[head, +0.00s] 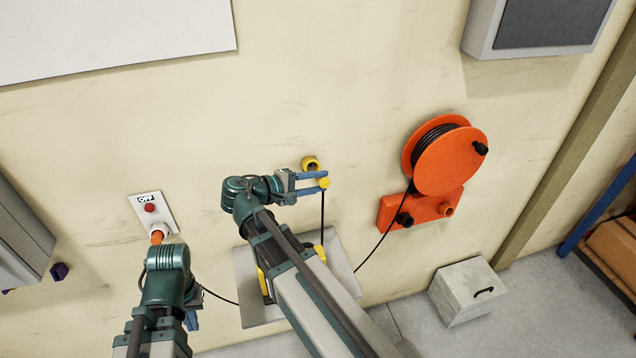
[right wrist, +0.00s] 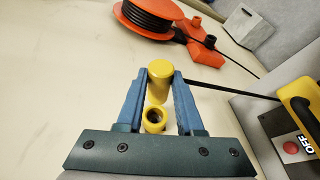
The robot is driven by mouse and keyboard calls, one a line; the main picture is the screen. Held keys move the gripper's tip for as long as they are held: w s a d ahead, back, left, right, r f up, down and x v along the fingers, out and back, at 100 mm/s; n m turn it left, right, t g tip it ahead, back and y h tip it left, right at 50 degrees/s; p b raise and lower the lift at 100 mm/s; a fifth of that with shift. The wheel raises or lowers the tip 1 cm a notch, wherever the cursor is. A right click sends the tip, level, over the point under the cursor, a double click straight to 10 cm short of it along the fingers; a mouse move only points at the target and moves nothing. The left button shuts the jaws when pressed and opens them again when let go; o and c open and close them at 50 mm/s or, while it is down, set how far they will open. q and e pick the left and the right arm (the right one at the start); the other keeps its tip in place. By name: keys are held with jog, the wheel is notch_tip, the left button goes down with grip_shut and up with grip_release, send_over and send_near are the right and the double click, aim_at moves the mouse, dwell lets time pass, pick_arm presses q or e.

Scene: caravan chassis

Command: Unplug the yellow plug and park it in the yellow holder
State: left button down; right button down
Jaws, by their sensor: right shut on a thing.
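The yellow plug (head: 324,183) is between the blue fingertips of my right gripper (head: 322,182), which is shut on it. The right wrist view shows the plug (right wrist: 160,75) between both fingers, with a black cable running off to the right. The yellow holder (head: 311,163) is a ring on the wall just above the gripper in the head view. Its open, empty mouth (right wrist: 154,117) shows between the fingers in the right wrist view, apart from the plug. My left gripper (head: 190,318) is low at the left, mostly hidden by its arm.
An orange cable reel (head: 447,160) with an orange bracket is on the wall to the right. An OFF panel (head: 149,206) with a red button and an orange connector is at left. My right arm covers part of a grey panel (head: 243,295). A grey box (head: 466,290) stands on the floor.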

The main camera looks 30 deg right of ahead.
jog(key=shift+w+d+f+b, duration=0.2)
jog(key=shift+w+f+b, duration=0.1)
jog(key=shift+w, duration=0.5)
jog(key=shift+w+d+f+b, duration=0.2)
jog(key=shift+w+f+b, duration=0.1)
jog(key=shift+w, duration=0.5)
jog(key=shift+w+d+f+b, duration=0.2)
jog(key=shift+w+f, duration=0.1)
jog(key=shift+w, duration=0.5)
jog(key=shift+w+d+f+b, duration=0.15)
jog(key=shift+w+f+b, duration=0.1)
jog(key=shift+w, duration=0.4)
jog(key=shift+w+d+f+b, duration=0.15)
jog(key=shift+w+f+b, duration=0.1)
jog(key=shift+w, duration=0.35)
jog(key=shift+w+d+f+b, duration=0.15)
jog(key=shift+w+f+b, duration=0.1)
jog(key=shift+w, duration=0.4)
jog(key=shift+c, duration=2.3)
grip_release()
jog(key=w+p+v, duration=0.1)
jog(key=p+v, duration=0.3)
jog(key=v, duration=0.9)
jog(key=shift+s+a+r, duration=0.2)
jog(key=shift+s+a, duration=0.2)
jog(key=shift+s, duration=0.1)
